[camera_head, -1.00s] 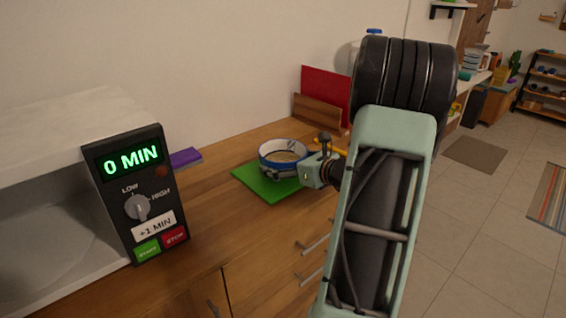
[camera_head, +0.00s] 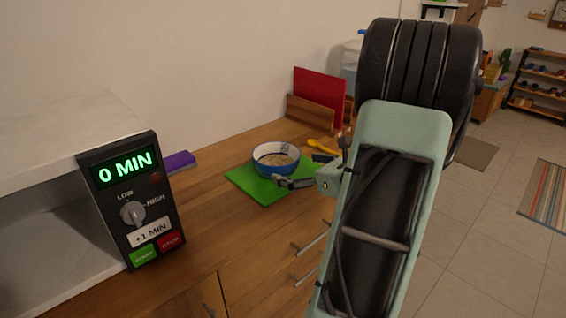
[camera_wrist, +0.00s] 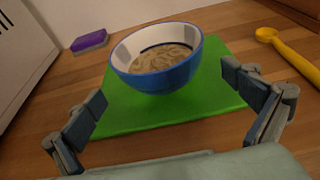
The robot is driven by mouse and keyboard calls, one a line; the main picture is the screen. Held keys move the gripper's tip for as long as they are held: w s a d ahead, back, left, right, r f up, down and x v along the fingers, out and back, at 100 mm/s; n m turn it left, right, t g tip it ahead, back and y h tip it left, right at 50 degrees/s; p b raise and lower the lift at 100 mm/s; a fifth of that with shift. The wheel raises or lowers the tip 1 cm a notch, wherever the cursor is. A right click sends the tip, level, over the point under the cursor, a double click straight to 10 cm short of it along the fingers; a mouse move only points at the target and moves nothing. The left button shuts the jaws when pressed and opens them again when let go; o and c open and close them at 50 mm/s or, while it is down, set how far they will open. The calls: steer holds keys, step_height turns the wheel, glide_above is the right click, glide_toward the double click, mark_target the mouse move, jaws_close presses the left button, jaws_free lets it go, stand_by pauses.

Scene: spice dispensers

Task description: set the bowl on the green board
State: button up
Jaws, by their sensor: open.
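The blue and white bowl (camera_head: 276,159) holds a greyish-brown food and stands upright on the green board (camera_head: 246,181). In the wrist view the bowl (camera_wrist: 158,80) rests toward the far part of the green board (camera_wrist: 140,119), with bare board in front of it. My gripper (camera_head: 300,171) is open and empty, just to the right of the bowl. In the wrist view its two fingers (camera_wrist: 168,92) are spread wide on the near side of the bowl, apart from it.
A microwave with a control panel (camera_head: 132,198) stands at the left. A purple sponge (camera_head: 179,161) lies behind the board. A yellow spoon (camera_wrist: 283,50) lies to the right. A red board (camera_head: 320,88) stands in a wooden holder (camera_head: 314,113) at the back.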

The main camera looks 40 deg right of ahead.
steer(key=shift+v, duration=1.85)
